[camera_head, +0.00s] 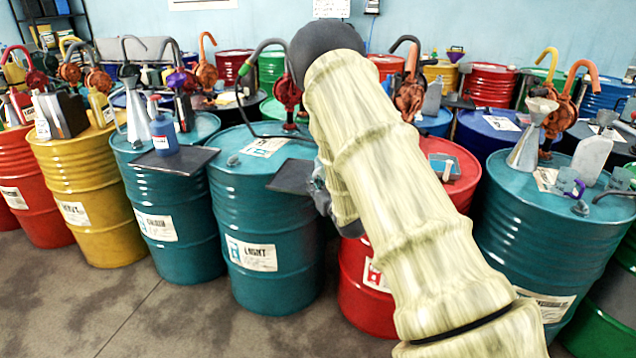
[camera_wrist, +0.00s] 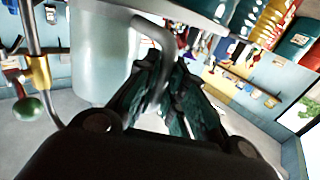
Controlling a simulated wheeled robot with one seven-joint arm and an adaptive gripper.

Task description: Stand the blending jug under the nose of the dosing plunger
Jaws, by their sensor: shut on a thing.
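In the wrist view my gripper (camera_wrist: 168,72) is shut on the curved grey handle of a pale, translucent jug (camera_wrist: 100,55), which I take for the blending jug. The jug hangs beside the fingers and its upper end runs out of the picture. In the head view my arm hides the jug and most of my gripper. At the left of the wrist view a grey rod has a brass collar (camera_wrist: 38,75) and a green knob (camera_wrist: 28,108). I cannot tell whether this is the dosing plunger. The jug stands apart from that knob.
The teal LIGHT drum (camera_head: 262,210) carries a dark tray (camera_head: 292,177) and a red pump (camera_head: 287,93). A blue bottle (camera_head: 163,137) stands on another dark tray (camera_head: 172,163). At right, a metal funnel (camera_head: 529,142) and white canister (camera_head: 592,157) stand on a teal drum (camera_head: 535,240).

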